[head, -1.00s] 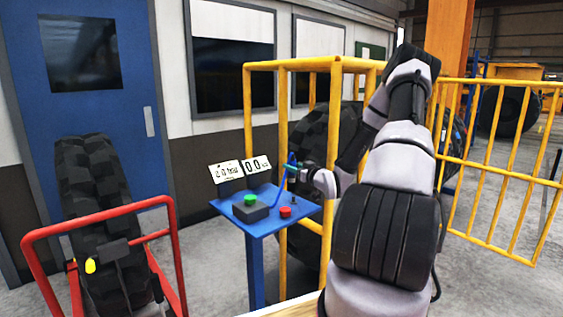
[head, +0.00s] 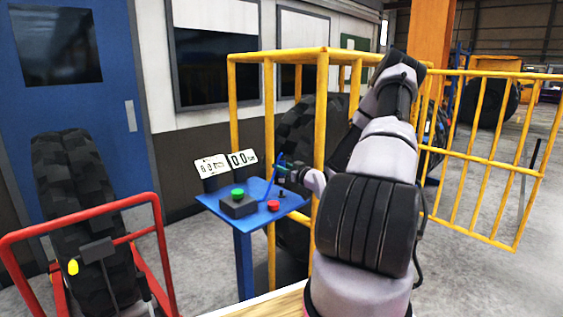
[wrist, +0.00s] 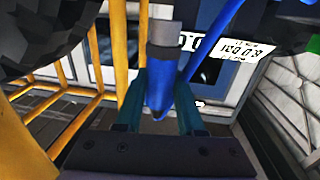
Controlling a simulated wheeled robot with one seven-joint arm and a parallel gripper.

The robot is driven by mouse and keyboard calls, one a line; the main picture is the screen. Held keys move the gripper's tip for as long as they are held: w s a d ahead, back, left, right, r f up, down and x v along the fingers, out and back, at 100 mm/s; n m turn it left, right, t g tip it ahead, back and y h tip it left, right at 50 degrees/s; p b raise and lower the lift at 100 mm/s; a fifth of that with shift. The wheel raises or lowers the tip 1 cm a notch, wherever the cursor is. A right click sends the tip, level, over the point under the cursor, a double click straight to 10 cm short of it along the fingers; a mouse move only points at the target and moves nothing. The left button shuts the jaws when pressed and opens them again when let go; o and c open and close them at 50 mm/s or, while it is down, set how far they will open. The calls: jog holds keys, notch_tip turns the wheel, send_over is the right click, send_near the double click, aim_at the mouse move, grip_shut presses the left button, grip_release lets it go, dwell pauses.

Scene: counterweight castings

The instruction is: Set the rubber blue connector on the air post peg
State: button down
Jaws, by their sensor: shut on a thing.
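My gripper (wrist: 160,112) has teal fingers and is shut on the blue connector (wrist: 158,82) in the wrist view. The connector is upright in that picture, with a grey cylindrical piece at its top end; I cannot tell whether that is part of it. A blue hose (wrist: 203,48) runs beside it. In the head view my gripper (head: 288,172) is small, over the right back part of the blue air post table (head: 243,218), with the blue hose (head: 270,180) beside it. I cannot make out the peg clearly.
The table carries a green button (head: 237,193), a red button (head: 273,206) and two white displays (head: 243,157). A yellow cage (head: 322,120) with a large tyre (head: 295,130) stands close behind. A red cart (head: 165,250) with a tyre (head: 72,185) is at left.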

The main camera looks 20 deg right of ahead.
jog(key=shift+f, duration=1)
jog(key=shift+f, duration=1.75)
dwell(0.6)
jog(key=shift+c, duration=2.2)
grip_release()
jog(key=v, duration=1.1)
jog(key=shift+w, duration=0.1)
